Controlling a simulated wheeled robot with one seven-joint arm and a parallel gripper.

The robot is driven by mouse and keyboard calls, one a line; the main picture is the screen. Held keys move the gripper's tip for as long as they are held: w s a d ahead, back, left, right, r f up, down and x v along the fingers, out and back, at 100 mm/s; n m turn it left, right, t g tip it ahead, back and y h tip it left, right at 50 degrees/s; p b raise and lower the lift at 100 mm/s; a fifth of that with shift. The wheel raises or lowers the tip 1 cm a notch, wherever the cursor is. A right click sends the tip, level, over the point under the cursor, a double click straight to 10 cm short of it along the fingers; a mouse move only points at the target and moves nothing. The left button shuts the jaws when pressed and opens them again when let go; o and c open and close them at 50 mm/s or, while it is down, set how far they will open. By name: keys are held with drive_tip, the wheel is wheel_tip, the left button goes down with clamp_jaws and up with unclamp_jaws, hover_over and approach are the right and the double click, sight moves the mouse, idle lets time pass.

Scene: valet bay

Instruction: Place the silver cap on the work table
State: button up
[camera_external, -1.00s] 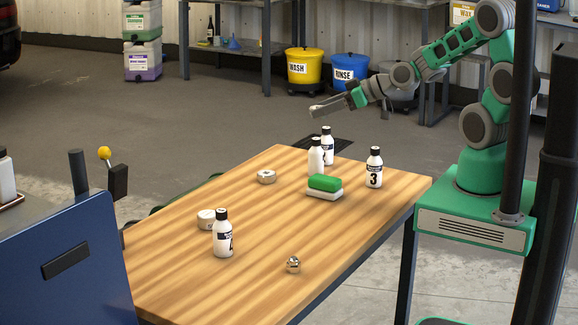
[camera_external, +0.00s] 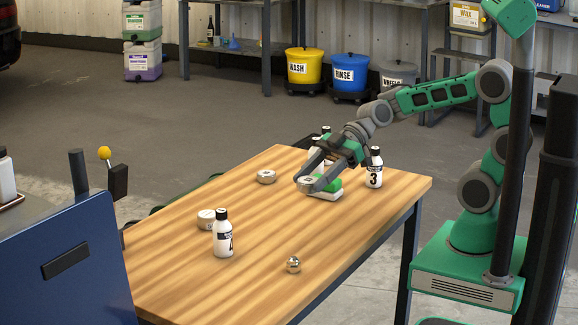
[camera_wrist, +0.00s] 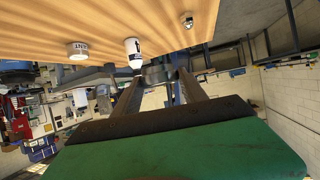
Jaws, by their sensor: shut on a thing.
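In the wrist view the cap shows as a grey round piece (camera_wrist: 154,75) between the two fingers. The table (camera_wrist: 100,18) fills the top of that view. Whether the cap touches anything below is hard to tell.
On the table are a silver round piece (camera_external: 266,177), a lidded tin (camera_external: 206,219), a white bottle (camera_external: 222,238), a chrome nut-like piece (camera_external: 293,264), bottle 3 (camera_external: 374,170) and a green-and-white block (camera_external: 328,194). More bottles are partly hidden behind my gripper. The table's middle is clear.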

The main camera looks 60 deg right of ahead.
drive_tip(key=w+a+f, duration=0.5)
drive_tip(key=w, duration=0.2)
drive_tip(key=b, duration=0.2)
hover_over(256, 240)
drive_tip(key=f, duration=0.4)
drive_tip(key=shift+s+d+f, duration=0.1)
drive_tip(key=shift+s+d, duration=0.2)
drive_tip(key=shift+d, duration=0.05)
drive_tip(key=shift+w+a+f, duration=0.15)
drive_tip(key=shift+w+f, duration=0.05)
drive_tip(key=shift+f, duration=0.05)
drive_tip(key=shift+w+a+f, duration=0.1)
drive_tip(key=shift+w+f, duration=0.05)
drive_tip(key=shift+f, duration=1.5)
drive_tip(key=shift+f+b, duration=0.1)
drive_tip(key=shift+b, duration=0.2)
drive_tip(key=shift+f, duration=0.2)
drive_tip(key=o, duration=1.3)
drive_tip(key=shift+r, duration=0.15)
drive_tip(key=shift+o, duration=0.2)
